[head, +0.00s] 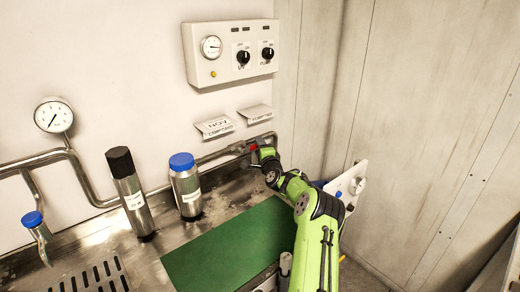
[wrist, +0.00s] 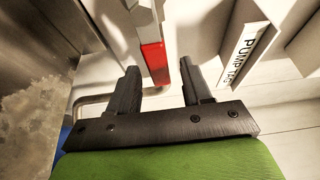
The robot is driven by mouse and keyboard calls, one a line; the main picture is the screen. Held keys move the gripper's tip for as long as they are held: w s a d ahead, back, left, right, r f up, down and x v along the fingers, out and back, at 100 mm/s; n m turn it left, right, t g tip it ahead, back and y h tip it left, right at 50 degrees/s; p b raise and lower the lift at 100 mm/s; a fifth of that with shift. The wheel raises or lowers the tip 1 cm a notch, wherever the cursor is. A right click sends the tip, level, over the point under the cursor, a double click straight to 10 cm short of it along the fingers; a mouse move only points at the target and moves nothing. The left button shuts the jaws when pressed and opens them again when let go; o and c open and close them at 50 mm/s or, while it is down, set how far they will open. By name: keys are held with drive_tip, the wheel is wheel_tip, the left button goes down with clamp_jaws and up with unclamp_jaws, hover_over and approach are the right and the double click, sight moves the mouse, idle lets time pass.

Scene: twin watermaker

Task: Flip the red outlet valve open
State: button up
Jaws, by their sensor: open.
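The red outlet valve handle (wrist: 155,62) shows in the wrist view as a red-tipped lever on a pale stem. It sits between and just beyond the two dark fingers of my gripper (wrist: 160,84). The fingers are apart and do not visibly grip it. In the head view a small bit of the red handle (head: 253,147) shows at the pipe, left of my gripper (head: 262,155). My green arm comes in from the lower right and hides part of the valve. Whether a finger touches the handle I cannot tell.
A steel pipe (head: 80,175) runs along the wall. A blue-capped canister (head: 186,190) and a black-capped canister (head: 130,195) stand left of my gripper. A green mat (head: 225,245) lies below. A control panel (head: 230,52) and paper tags (head: 214,127) are on the wall above.

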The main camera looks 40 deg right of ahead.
drive_tip(key=b+v, duration=0.1)
drive_tip(key=v, duration=1.4)
drive_tip(key=shift+s+a, duration=0.15)
drive_tip(key=shift+s, duration=0.25)
